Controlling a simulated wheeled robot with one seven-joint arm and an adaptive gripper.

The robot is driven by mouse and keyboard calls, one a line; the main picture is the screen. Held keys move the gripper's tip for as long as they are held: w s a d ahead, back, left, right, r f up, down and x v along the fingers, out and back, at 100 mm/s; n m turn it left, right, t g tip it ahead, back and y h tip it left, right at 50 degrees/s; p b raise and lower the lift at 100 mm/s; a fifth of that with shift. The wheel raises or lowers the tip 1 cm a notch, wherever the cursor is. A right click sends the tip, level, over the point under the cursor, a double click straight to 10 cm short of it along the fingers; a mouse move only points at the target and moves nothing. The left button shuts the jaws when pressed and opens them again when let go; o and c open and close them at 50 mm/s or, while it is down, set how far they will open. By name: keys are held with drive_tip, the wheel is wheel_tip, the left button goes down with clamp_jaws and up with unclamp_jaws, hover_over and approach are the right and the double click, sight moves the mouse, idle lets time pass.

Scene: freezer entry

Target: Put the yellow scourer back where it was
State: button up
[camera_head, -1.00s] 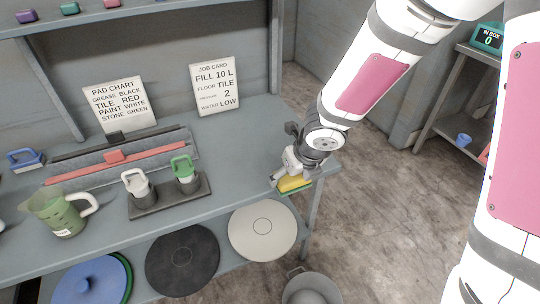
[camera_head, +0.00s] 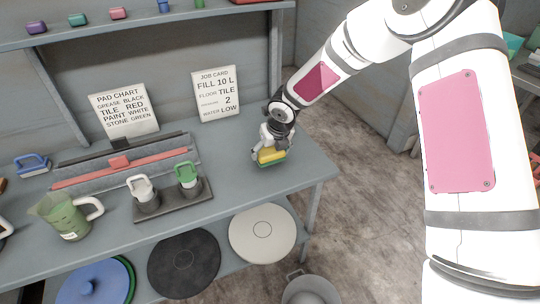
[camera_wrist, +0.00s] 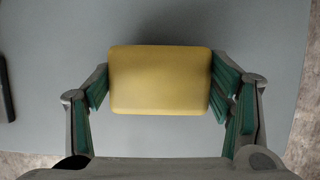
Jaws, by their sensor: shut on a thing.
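The yellow scourer (camera_head: 270,155) is a small yellow block with a green underside, seen at the right part of the grey workbench (camera_head: 240,190). My gripper (camera_head: 270,148) is shut on it from above, with one finger at each short side. In the wrist view the scourer (camera_wrist: 160,80) sits between the green-padded fingers, with the grey bench surface below it. Whether its underside touches the bench or hangs just above it, I cannot tell.
A dark tray (camera_head: 174,205) with a white-handled and a green-handled holder stands left of the gripper. A green jug (camera_head: 66,217) and a blue-handled brush (camera_head: 32,165) are farther left. The bench around the scourer is clear. A grey bucket (camera_head: 310,290) stands on the floor.

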drive_tip(key=shift+f, duration=1.05)
drive_tip(key=shift+f, duration=0.1)
drive_tip(key=o, duration=1.3)
drive_tip(key=p+v, duration=0.1)
drive_tip(key=v, duration=1.1)
drive_tip(key=shift+d+r, duration=0.1)
drive_tip(key=shift+r, duration=0.1)
